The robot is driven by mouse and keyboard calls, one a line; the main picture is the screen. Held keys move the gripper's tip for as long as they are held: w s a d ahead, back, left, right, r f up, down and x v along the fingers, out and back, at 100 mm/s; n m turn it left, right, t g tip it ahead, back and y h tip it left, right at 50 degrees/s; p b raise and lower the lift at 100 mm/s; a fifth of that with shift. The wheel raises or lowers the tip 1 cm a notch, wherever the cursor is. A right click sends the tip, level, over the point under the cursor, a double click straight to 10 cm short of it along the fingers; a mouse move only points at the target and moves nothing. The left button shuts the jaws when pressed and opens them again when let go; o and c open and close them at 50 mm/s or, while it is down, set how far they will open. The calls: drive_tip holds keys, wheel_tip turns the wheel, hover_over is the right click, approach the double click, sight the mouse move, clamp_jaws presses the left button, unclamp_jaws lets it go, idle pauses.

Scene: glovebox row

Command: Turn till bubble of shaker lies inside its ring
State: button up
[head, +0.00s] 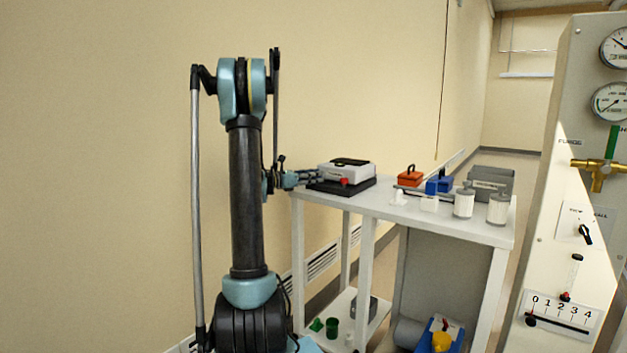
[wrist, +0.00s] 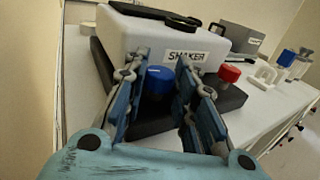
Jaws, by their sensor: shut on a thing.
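The shaker (head: 345,172) is a white box on a dark base (head: 350,187) at the left end of the white table. Its SHAKER label and white body (wrist: 140,35) show in the wrist view. A blue knob (wrist: 160,80) is at its front, and a red knob (wrist: 230,73) is to the right. My gripper (wrist: 162,75) is shut on the blue knob, one finger on each side; in the head view my gripper (head: 317,177) is at the shaker's left. A dark flat piece (wrist: 152,12) lies on top.
An orange case (head: 409,177), a blue block (head: 438,185), white canisters (head: 464,204) and a grey bin (head: 492,182) stand further right on the table (head: 400,211). A gauge panel (head: 577,130) stands at the far right. A wall is close behind my arm.

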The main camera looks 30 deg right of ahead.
drive_tip(key=shift+w+m+g, duration=0.3)
drive_tip(key=shift+m+g, duration=0.2)
drive_tip(key=shift+g, duration=0.3)
drive_tip(key=o, duration=1.1)
drive_tip(key=shift+s, duration=0.1)
wheel_tip(320, 180, up, 10)
